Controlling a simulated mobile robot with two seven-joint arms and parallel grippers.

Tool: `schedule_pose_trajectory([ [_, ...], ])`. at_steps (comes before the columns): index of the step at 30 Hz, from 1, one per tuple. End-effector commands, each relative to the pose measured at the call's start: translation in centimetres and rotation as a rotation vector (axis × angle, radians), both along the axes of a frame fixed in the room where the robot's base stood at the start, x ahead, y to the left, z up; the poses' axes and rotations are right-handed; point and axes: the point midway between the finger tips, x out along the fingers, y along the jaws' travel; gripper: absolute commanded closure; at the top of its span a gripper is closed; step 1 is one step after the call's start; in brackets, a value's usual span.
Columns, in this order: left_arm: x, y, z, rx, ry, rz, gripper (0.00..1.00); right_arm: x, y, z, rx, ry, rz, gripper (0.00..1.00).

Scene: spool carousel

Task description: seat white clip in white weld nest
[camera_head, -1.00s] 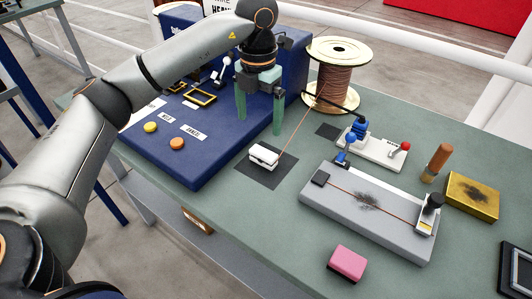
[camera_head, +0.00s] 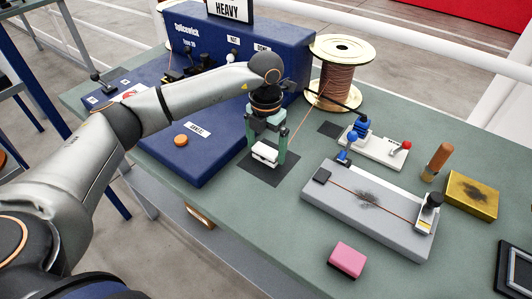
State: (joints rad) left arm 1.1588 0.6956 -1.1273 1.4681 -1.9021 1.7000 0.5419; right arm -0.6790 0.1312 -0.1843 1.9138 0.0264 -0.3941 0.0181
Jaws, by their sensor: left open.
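The white clip (camera_head: 264,154) is a small white block at the end of a thin copper wire, over the dark square mat (camera_head: 284,173). My left gripper (camera_head: 267,151) has green fingers and is open, one finger at each side of the clip. I cannot tell whether the fingers touch it. The blue welding machine (camera_head: 240,46) stands behind, with a blue deck (camera_head: 205,165) in front. The white weld nest cannot be made out; my left arm covers much of the deck. My right gripper is not in view.
A copper wire spool (camera_head: 340,72) stands behind. To the right are a blue-handled clamp fixture (camera_head: 372,148), a grey block with a wire (camera_head: 365,212), a yellow pad (camera_head: 472,194) and a pink block (camera_head: 346,260). An orange button (camera_head: 181,140) is on the deck.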

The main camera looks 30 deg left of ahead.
Motion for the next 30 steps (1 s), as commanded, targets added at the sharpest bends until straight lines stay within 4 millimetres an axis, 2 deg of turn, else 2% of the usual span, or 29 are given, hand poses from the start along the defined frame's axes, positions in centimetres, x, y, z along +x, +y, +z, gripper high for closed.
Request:
schedule_pose_trajectory([
  [2, 0.01, -0.02, 0.02, 0.000, 0.000, 0.000, 0.02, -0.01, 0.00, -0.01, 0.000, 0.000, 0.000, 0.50],
  [20, 0.01, -0.02, 0.09, 0.000, 0.000, 0.000, 0.70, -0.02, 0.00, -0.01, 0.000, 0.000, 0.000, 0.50],
  [30, 0.05, -0.02, 0.42, 0.000, -0.002, 0.000, 0.72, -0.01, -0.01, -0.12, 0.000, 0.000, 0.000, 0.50],
])
